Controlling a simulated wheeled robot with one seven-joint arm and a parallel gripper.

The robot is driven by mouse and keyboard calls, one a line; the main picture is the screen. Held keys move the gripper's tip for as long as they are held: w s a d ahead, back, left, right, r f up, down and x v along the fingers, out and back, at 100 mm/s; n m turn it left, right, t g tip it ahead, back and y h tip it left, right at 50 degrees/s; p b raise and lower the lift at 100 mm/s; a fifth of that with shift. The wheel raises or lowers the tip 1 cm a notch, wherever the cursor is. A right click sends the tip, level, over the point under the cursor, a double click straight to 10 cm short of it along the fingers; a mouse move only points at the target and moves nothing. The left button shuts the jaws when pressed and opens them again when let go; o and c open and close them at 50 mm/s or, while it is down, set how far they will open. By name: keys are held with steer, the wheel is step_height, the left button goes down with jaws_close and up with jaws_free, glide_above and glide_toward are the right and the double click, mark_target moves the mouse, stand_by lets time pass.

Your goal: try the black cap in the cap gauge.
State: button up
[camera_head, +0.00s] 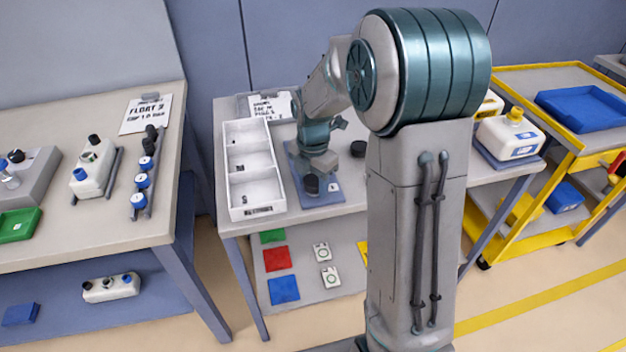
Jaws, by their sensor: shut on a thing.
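My gripper (316,172) points down over a blue mat (325,199) on the middle table. It is shut on a small black cap (312,185), which shows just below the fingers. The fingers hide part of the cap, and I cannot tell whether it touches anything under it. A small pale piece with a dark mark (333,187) lies on the mat just right of the cap. I cannot make out for certain which thing is the cap gauge. A dark round piece (358,148) stands on the table to the right of my gripper.
A white tray with three compartments (236,167) stands left of the mat, close to it. A white jug with a yellow cap (511,137) stands at the table's right end. The left table (90,218) holds bottles, a green tray and a rack of caps.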

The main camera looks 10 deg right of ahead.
mark_target(313, 181)
steer(key=o, duration=1)
step_height(313, 181, up, 14)
steer(key=shift+f+p, duration=0.1)
steer(key=shift+p, duration=0.2)
steer(key=shift+o, duration=0.2)
